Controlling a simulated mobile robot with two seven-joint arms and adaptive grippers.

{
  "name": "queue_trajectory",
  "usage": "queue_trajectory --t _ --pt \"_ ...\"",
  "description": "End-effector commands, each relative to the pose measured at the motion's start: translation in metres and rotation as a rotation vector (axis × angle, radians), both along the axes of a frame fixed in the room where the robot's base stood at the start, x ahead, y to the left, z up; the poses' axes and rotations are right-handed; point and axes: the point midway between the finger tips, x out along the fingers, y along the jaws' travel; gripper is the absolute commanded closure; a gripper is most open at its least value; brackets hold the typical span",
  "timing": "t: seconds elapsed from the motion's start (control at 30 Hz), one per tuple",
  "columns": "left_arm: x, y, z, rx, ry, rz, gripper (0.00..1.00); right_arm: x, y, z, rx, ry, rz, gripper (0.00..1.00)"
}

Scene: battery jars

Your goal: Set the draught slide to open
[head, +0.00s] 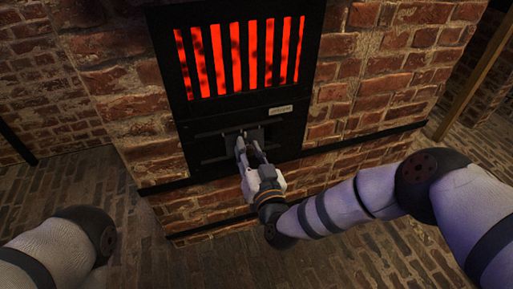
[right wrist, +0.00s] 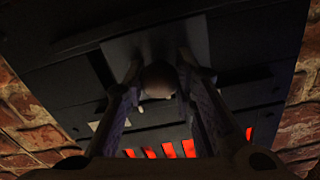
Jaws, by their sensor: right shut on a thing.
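The draught slide (head: 253,133) is a grey plate on a dark panel below the glowing grate, set between horizontal rails. My right gripper (head: 249,148) is at the front of the slide and covers part of it. In the right wrist view, the gripper's fingers (right wrist: 160,66) stand on both sides of a round brownish knob (right wrist: 158,80) in front of the slide plate (right wrist: 150,42). The right gripper is shut on this knob. My left gripper is outside the view; only part of my left arm shows at the lower left.
The grate (head: 240,55) glows red behind vertical black bars. A small pale label (head: 280,110) sits on the panel, right of and above the slide. Brick walls (head: 370,80) surround the panel, and the brick floor (head: 170,260) in front looks clear.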

Motion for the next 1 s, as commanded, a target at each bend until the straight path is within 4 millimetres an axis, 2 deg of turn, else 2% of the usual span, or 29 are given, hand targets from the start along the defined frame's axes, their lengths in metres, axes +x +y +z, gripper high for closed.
queue_trajectory --t 0.1,0.23,0.6,0.63,0.7,0.73,1.0 --pt "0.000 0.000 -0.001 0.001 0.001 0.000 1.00 -0.008 0.025 -0.001 -0.001 0.000 0.007 1.00" --pt "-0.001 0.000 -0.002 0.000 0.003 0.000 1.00 -0.014 0.043 -0.001 -0.001 0.001 0.004 1.00" --pt "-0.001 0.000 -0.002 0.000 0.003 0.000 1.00 -0.018 0.051 0.000 -0.001 0.002 0.008 1.00" --pt "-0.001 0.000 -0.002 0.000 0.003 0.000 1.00 -0.018 0.052 0.000 -0.001 0.002 0.008 0.73" --pt "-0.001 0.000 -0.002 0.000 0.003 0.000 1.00 -0.018 0.052 0.000 0.000 0.003 0.009 0.57" --pt "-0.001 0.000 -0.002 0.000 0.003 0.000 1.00 -0.018 0.051 -0.001 0.000 0.003 0.008 0.54" --pt "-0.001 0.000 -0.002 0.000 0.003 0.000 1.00 -0.017 0.050 0.000 -0.001 0.002 0.005 0.54"
